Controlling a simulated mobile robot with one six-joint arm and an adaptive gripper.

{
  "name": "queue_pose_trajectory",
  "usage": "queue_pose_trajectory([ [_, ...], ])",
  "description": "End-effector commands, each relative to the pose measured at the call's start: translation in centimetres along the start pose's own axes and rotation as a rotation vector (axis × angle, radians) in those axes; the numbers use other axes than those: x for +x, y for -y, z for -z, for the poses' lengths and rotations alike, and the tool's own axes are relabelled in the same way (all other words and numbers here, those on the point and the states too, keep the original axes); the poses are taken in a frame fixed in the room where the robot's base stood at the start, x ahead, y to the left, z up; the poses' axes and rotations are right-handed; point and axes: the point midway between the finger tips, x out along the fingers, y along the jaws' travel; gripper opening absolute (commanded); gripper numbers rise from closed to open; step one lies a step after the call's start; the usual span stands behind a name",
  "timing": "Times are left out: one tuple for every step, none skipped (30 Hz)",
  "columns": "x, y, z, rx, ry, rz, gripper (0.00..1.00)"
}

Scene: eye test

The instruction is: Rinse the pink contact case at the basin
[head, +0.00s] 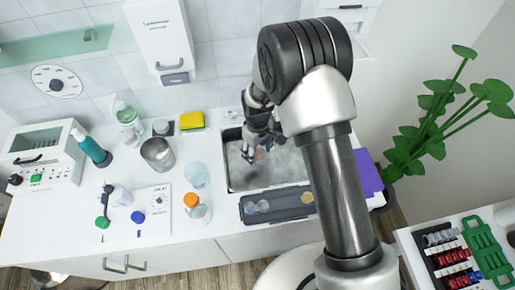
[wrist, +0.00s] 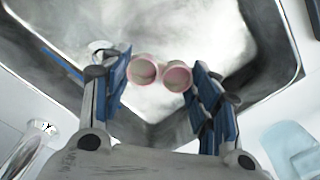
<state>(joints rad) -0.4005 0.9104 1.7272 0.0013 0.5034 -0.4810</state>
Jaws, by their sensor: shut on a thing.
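The pink contact case (wrist: 177,77) shows in the wrist view as two joined round cups with pink rims and paler insides. My gripper (wrist: 160,80) is shut on it, with one blue-padded finger at each side. The grey basin (wrist: 215,125) lies below the case. In the head view my gripper (head: 254,148) hangs over the basin (head: 230,170), and only a small bit of pink shows at its tips. My arm hides the basin's right part. No running water can be made out.
A dark tray (head: 283,212) with small round things lies along the basin's front edge. Left of the basin stand a clear glass (head: 196,175), a metal cup (head: 157,154) and an orange-capped bottle (head: 197,208). A yellow sponge (head: 191,120) lies behind. A purple cloth (head: 368,176) lies right.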

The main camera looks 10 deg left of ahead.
Motion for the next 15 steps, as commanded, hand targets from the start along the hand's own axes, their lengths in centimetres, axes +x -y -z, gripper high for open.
queue_pose_trajectory([
  [0.8,0.0,0.0,0.0,0.0,0.0,0.46],
  [1.1,0.0,0.0,0.0,0.0,0.0,0.46],
  [1.5,0.0,0.0,0.0,0.0,0.0,0.46],
  [1.8,0.0,0.0,0.0,0.0,0.0,0.46],
  [2.1,0.0,0.0,0.0,0.0,0.0,0.46],
  [2.5,0.0,0.0,0.0,0.0,0.0,0.46],
  [2.8,0.0,0.0,0.0,0.0,0.0,0.46],
  [3.1,0.0,0.0,0.0,0.001,0.001,0.46],
  [3.5,0.0,0.0,0.0,0.001,0.001,0.46],
  [3.8,0.0,0.0,0.0,0.001,0.001,0.46],
  [4.1,0.0,0.0,0.0,0.001,0.001,0.46],
  [4.4,0.0,0.0,0.0,0.001,0.001,0.46],
  [4.7,0.0,0.0,0.0,0.001,0.001,0.46],
  [4.9,0.0,0.0,0.0,0.0,0.0,0.46],
  [5.1,0.0,0.0,0.0,0.0,0.0,0.46],
])
